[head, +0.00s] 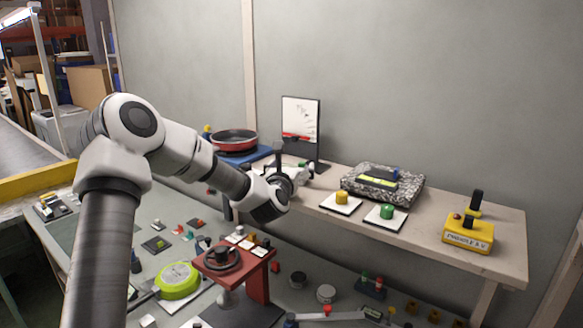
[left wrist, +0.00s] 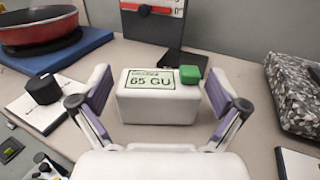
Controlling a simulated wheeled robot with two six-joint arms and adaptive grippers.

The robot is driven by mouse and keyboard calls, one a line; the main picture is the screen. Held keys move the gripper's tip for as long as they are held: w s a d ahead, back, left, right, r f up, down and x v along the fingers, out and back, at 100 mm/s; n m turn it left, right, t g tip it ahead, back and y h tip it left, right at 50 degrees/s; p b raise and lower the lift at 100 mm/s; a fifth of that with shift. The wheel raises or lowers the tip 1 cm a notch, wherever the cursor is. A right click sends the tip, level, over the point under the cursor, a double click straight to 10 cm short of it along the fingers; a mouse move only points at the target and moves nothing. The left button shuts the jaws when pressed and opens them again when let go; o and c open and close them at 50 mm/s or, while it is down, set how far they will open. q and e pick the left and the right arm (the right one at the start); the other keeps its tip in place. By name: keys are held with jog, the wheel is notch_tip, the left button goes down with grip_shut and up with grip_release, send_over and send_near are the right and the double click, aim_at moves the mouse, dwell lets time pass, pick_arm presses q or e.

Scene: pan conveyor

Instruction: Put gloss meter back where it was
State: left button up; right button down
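The gloss meter (left wrist: 158,105) is a white box with a "65 GU" display and a green button on its top right. It stands on the light shelf (head: 440,215), between the fingers of my left gripper (left wrist: 160,98). The fingers are spread, one to each side of it, with a visible gap on both sides. In the head view my left gripper (head: 291,176) is over the shelf's back left part and hides most of the gloss meter there. My right gripper is not in view.
A red pan (head: 233,138) on a blue base is to the left. An upright board (head: 300,118) stands behind. A speckled block (head: 410,190), yellow and green knobs (head: 387,211) on white tiles and a yellow device (head: 467,236) are to the right. The lower bench is cluttered.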

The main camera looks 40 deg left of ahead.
pick_arm(q)
jog(key=shift+r+p, duration=0.25)
jog(key=shift+p, duration=0.05)
jog(key=shift+s+d+f+b, duration=0.25)
jog(key=shift+s+d+b, duration=0.1)
jog(key=shift+s+b, duration=0.3)
jog(key=shift+s+d+f+b, duration=0.2)
jog(key=shift+s+d+b, duration=0.15)
jog(key=shift+s+b, duration=0.2)
jog(key=b+v, duration=0.2)
jog(key=v, duration=0.7)
jog(key=shift+r+b, duration=0.35)
jog(key=shift+s, duration=0.15)
